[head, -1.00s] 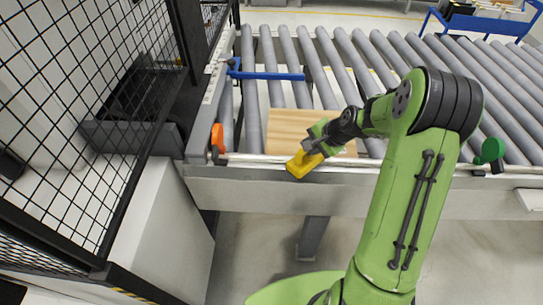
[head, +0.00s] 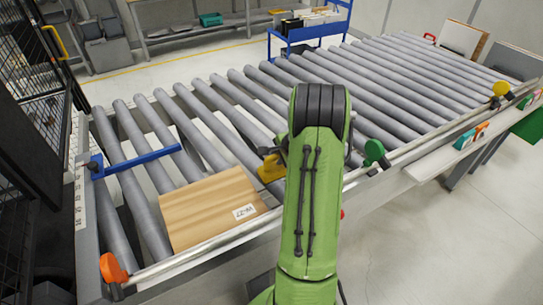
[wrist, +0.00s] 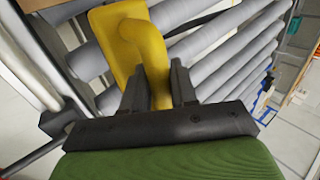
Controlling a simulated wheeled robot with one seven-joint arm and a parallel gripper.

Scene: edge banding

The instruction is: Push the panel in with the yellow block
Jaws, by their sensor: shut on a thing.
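The light wooden panel (head: 205,212) lies flat on the rollers near the front rail, with a white label at its front right. The yellow block (head: 269,171) is at the panel's right, close to its back right corner; whether they touch is unclear. My arm hides part of the block and most of my gripper in the head view. In the wrist view, my gripper (wrist: 160,88) is shut on the stem of the yellow block (wrist: 132,42), with rollers beyond it. The panel is not recognisable in the wrist view.
A blue bar (head: 140,162) crosses the rollers left of the panel. An orange knob (head: 112,268) stands at the front left corner, and a green knob (head: 375,151) on the front rail right of my arm. The rollers to the right are clear.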

